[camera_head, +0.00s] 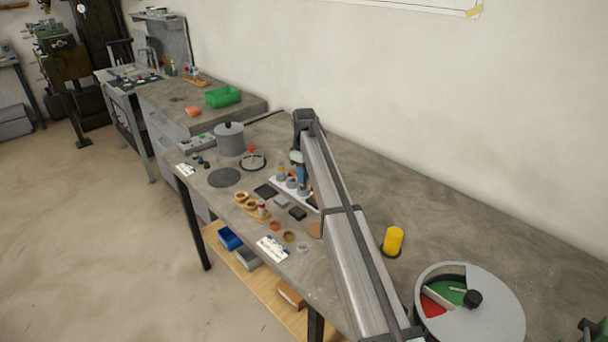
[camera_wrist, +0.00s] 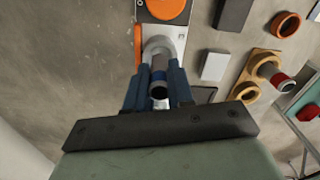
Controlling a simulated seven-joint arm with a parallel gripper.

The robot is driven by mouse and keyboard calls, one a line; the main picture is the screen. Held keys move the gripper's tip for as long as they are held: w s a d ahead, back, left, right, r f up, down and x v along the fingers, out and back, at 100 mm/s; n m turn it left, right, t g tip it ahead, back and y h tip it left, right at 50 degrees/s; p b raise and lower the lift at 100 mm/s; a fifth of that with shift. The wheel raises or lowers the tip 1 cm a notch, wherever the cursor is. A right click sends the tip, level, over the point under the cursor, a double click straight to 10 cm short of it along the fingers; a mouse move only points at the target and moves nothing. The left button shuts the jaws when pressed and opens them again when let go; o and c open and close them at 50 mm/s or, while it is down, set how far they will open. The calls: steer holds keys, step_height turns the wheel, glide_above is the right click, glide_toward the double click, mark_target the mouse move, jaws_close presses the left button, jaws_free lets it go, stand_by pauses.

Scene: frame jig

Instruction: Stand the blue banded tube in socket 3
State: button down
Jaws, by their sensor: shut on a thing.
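My gripper (camera_wrist: 158,92) is shut on the blue banded tube (camera_wrist: 158,64), a grey tube with a dark open end toward the wrist camera. The tube's far end is at a grey ring-shaped socket (camera_wrist: 158,43) on the white strip (camera_wrist: 179,32). I cannot tell whether the tube is inside the socket or just above it, and no socket number is readable. In the head view, the white strip (camera_head: 309,202) with several sockets lies partly behind my arm, and the gripper's fingers and tube are mostly hidden there.
A wooden holder (camera_wrist: 243,92) with a red-banded tube (camera_wrist: 270,70) stands to the right in the wrist view. Dark and light blocks (camera_head: 297,213) lie near the strip. A grey pot (camera_head: 229,140), a yellow cylinder (camera_head: 394,240) and a round divided tray (camera_head: 495,318) stand on the bench.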

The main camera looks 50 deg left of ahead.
steer(key=shift+f, duration=0.9)
steer(key=shift+f, duration=0.4)
steer(key=c, duration=0.8)
jaws_free()
steer(key=shift+o, duration=0.2)
steer(key=shift+r, duration=0.15)
steer(key=shift+r, duration=0.55)
steer(key=shift+r, duration=0.15)
steer(key=shift+r, duration=3.35)
